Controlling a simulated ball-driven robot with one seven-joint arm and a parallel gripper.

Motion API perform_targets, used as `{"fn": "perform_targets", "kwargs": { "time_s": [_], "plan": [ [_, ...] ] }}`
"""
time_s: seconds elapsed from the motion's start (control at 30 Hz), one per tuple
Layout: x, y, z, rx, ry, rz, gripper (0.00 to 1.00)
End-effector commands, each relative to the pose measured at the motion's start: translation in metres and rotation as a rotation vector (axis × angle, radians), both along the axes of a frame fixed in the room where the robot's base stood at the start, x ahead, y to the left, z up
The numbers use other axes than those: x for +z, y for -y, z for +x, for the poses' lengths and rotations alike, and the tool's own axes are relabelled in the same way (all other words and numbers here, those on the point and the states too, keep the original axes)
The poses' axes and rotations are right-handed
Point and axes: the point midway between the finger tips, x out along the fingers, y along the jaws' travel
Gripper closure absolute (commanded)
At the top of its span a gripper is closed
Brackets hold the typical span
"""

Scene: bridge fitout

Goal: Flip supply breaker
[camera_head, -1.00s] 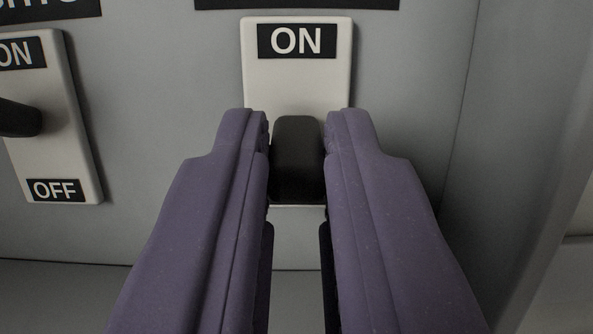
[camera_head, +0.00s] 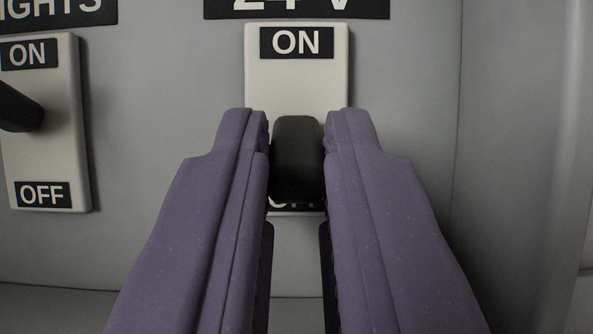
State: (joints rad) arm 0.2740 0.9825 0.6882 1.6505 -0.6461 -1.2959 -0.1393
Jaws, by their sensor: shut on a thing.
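The supply breaker is a white plate (camera_head: 297,83) in the middle of the view, under a dark label that reads "24 V" (camera_head: 297,8), cut off at the top. ON is printed at its top; the lettering at its bottom is mostly hidden. Its black lever (camera_head: 297,160) sticks out towards me over the lower half of the plate. My gripper (camera_head: 297,140) has its two purple fingers shut on this lever, one on each side. The fingers hide the plate's lower sides.
A second white switch plate (camera_head: 60,150) with ON and OFF marks is at the left, under a label ending in "IGHTS" (camera_head: 55,10). Its black lever (camera_head: 18,108) juts out at the left edge. The grey panel (camera_head: 400,80) to the right is bare.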

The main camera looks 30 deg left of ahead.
Motion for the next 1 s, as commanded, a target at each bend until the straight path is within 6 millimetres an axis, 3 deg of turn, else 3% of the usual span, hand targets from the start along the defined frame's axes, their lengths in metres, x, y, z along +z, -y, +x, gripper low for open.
{"fn": "perform_targets", "kwargs": {
  "time_s": [0.03, 0.13, 0.7, 0.83, 1.0],
  "plan": [
    [-0.001, 0.000, 0.000, 0.001, -0.002, 0.000, 0.79],
    [-0.001, 0.000, 0.000, 0.000, -0.002, -0.001, 0.57],
    [-0.002, 0.003, -0.004, 0.001, -0.004, -0.002, 0.57],
    [-0.005, 0.015, -0.021, 0.000, -0.003, -0.002, 0.57],
    [-0.004, 0.039, -0.056, -0.002, -0.006, -0.003, 0.57]
  ]
}}
